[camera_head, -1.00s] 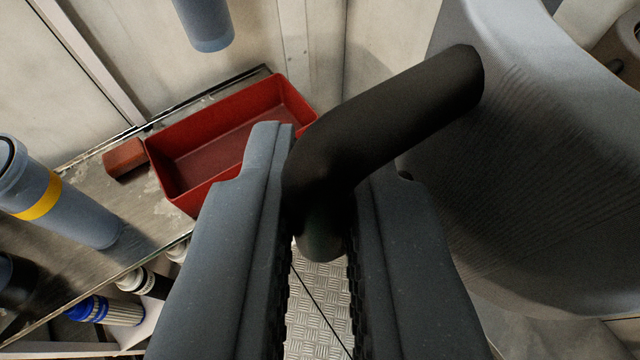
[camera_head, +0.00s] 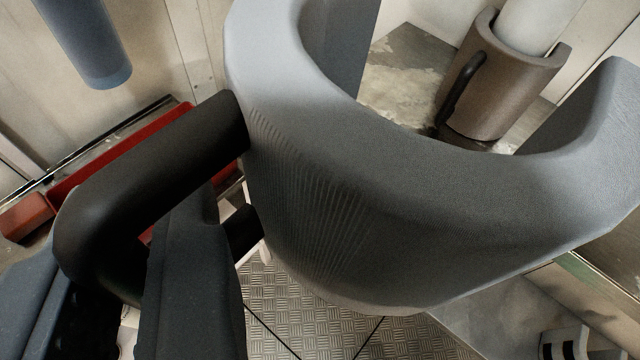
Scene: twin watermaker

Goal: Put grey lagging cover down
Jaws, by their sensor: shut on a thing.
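The grey lagging cover (camera_head: 440,190) is a large curved shell, open at the top, filling the middle and right of the view. Its black bar handle (camera_head: 170,150) sticks out from its left side. My gripper (camera_head: 120,265) is at the lower left, with its fingers on either side of the handle, and is shut on it. The cover hangs in the air above the patterned metal floor. The right finger hides part of the handle, and the cover hides what lies behind it.
A red tray (camera_head: 115,155) and a red-brown block (camera_head: 27,217) are on a shelf at the left. A blue-grey cylinder (camera_head: 85,45) hangs at the upper left. A brown cover (camera_head: 515,95) with a black handle sits around a white pipe at the upper right. Patterned floor (camera_head: 300,295) shows below.

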